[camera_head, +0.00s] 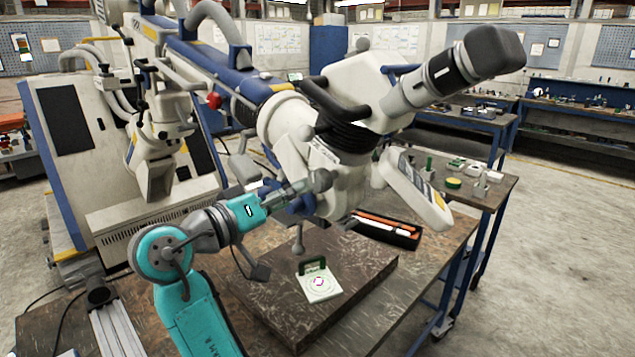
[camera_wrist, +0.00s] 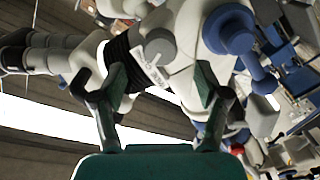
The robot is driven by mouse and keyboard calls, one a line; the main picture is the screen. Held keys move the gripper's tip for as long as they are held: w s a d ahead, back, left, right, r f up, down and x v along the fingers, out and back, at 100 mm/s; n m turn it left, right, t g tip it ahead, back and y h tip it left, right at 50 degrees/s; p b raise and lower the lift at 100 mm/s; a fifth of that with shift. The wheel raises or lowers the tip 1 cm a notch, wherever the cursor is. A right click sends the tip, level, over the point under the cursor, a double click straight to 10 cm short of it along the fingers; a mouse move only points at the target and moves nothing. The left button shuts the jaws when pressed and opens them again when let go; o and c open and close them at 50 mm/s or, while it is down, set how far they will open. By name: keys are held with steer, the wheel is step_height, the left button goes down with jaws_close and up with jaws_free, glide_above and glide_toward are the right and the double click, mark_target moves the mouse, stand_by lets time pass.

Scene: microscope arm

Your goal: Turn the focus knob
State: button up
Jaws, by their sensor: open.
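The microscope (camera_head: 340,150) is a large white and blue instrument whose head hangs above a dark slab. A grey round knob, probably the focus knob, shows on its white body in the wrist view (camera_wrist: 158,46). My gripper (camera_head: 300,190) reaches from the left to the side of the microscope head. In the wrist view my gripper (camera_wrist: 161,80) is open, with its two dark fingers apart and nothing held. The knob appears beyond and between the fingertips; I cannot tell whether they touch it. In the head view the knob is hard to separate from the gripper.
A blue handle (camera_wrist: 235,32) sits right of the knob. A green and white sample holder (camera_head: 319,284) lies on the dark slab (camera_head: 355,270) below. A black tool tray (camera_head: 390,230) lies behind it. A white arm-like part (camera_head: 412,190) hangs to the right.

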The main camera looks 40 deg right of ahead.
mark_target(315, 185)
steer(key=d, duration=0.8)
steer(key=shift+w, duration=0.15)
steer(key=c, duration=1.2)
